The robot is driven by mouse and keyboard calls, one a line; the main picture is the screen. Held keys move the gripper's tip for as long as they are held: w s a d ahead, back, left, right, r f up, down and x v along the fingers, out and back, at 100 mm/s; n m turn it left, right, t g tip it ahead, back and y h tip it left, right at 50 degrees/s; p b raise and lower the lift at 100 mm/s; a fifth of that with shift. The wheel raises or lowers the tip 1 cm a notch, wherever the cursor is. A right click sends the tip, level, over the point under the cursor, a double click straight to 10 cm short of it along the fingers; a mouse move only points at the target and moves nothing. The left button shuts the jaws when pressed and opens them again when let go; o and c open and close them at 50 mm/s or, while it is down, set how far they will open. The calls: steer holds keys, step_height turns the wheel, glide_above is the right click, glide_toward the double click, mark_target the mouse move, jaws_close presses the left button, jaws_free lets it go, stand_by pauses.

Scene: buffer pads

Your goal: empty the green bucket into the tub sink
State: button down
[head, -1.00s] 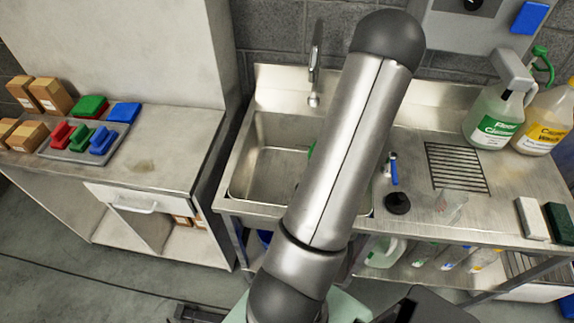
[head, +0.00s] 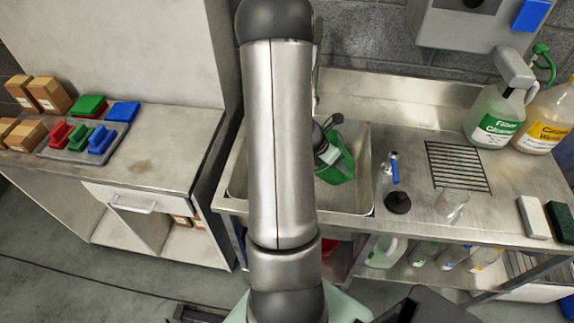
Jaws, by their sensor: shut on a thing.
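The green bucket (head: 341,170) is in the head view, over the right part of the tub sink (head: 362,190), and looks tilted. My gripper (head: 328,152) is at the bucket's upper left edge, shut on it; the fingertips themselves are hard to make out. My arm crosses in front of the sink and hides its middle and left part, and some of the bucket's left side. What is inside the bucket cannot be seen.
Right of the sink stand a blue-handled tool (head: 394,170), a black round piece (head: 398,203), a clear cup (head: 452,205) and a drain grate (head: 457,167). Cleaner jugs (head: 497,118) stand at the back right. The left counter (head: 180,150) holds coloured pads and boxes.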

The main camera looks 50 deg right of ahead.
steer(key=shift+w+a+r, duration=0.2)
steer(key=shift+w+r, duration=0.05)
steer(key=shift+w, duration=0.05)
steer(key=shift+b, duration=0.35)
steer(key=shift+w+a+r+g+h, duration=0.15)
steer(key=shift+w+r+g+h, duration=0.05)
steer(key=shift+r+g+h, duration=0.1)
steer(key=shift+w+a+r+g+h+b, duration=0.4)
steer(key=shift+r+g+h+b, duration=0.1)
steer(key=shift+r+b, duration=0.1)
steer(key=shift+w+a+r+g+h+b, duration=0.3)
steer(key=shift+w+r+g+h+b, duration=0.15)
steer(key=shift+g+b, duration=0.1)
steer(key=shift+w+a+r+g+h+b, duration=0.75)
steer(key=shift+w+a+r+g+h, duration=0.1)
steer(key=shift+g, duration=0.2)
stand_by(1.2)
steer(key=shift+w+a+r+g+h+b, duration=0.2)
steer(key=shift+w+a+r+g+h, duration=0.1)
steer(key=shift+w+a+g+h, duration=0.55)
steer(key=shift+w+a+r+g+h+b, duration=0.2)
steer(key=shift+w+a+g+h, duration=0.3)
steer(key=shift+w+a, duration=0.4)
stand_by(1.2)
steer(key=shift+d+r, duration=0.1)
steer(key=shift+d, duration=0.1)
